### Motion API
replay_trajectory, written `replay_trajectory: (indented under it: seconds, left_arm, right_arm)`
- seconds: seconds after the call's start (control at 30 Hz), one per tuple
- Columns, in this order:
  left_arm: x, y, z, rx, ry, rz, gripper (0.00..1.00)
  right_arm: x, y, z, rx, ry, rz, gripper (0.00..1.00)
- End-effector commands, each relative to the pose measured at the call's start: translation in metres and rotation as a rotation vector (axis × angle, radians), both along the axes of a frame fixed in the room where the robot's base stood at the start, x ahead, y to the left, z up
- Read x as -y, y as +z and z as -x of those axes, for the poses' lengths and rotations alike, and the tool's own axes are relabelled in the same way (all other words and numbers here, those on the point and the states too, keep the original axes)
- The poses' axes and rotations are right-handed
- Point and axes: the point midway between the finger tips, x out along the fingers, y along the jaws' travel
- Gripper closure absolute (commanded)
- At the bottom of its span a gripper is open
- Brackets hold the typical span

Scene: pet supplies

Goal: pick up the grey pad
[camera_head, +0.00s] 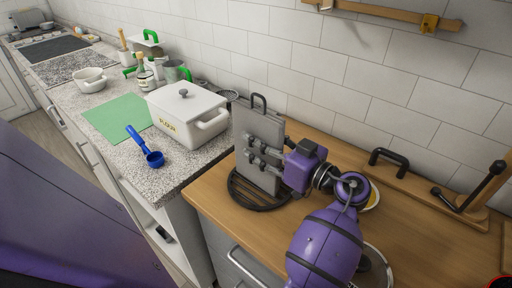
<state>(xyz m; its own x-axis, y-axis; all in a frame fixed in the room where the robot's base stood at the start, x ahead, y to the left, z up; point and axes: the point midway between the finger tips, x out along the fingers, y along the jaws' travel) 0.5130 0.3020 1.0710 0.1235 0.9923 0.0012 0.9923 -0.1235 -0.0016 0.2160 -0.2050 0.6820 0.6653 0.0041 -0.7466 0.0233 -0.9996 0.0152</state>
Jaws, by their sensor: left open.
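A flat grey panel with a dark loop handle on top, which looks like the grey pad (258,122), stands upright on the wooden worktop. A dark round ring or rack lies at its foot. My left gripper (258,152) is open, and its grey fingers overlap the front of the panel. I cannot tell whether they touch it or whether it is between them. The purple wrist is just right of the panel. My right gripper is not in view.
Left of the panel stand a white lidded pot (188,117), a blue scoop (146,148), a green mat (116,118) and a white bowl (89,80). A wooden board with a black handle (388,160) lies right. The tiled wall closes off the back.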

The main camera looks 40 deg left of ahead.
Motion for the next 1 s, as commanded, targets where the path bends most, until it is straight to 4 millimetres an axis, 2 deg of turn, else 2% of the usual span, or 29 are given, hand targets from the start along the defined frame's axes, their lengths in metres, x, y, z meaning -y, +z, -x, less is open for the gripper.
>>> replay_trajectory:
  seconds: [0.1,0.3,0.67,1.0]
  left_arm:
    - [-0.0119,0.0035,-0.0016,0.005,0.000,0.001,0.52]
    - [-0.0127,-0.0001,-0.0016,0.001,-0.001,0.001,0.52]
    - [-0.0125,0.0001,-0.0016,0.002,-0.001,0.001,1.00]
    - [-0.0123,0.0051,-0.0019,0.004,-0.001,0.000,1.00]
  right_arm:
    - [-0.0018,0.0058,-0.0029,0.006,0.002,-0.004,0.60]
    - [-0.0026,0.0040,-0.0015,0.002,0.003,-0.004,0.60]
    - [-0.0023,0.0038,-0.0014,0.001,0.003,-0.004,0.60]
    - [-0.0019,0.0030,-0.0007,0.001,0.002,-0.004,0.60]
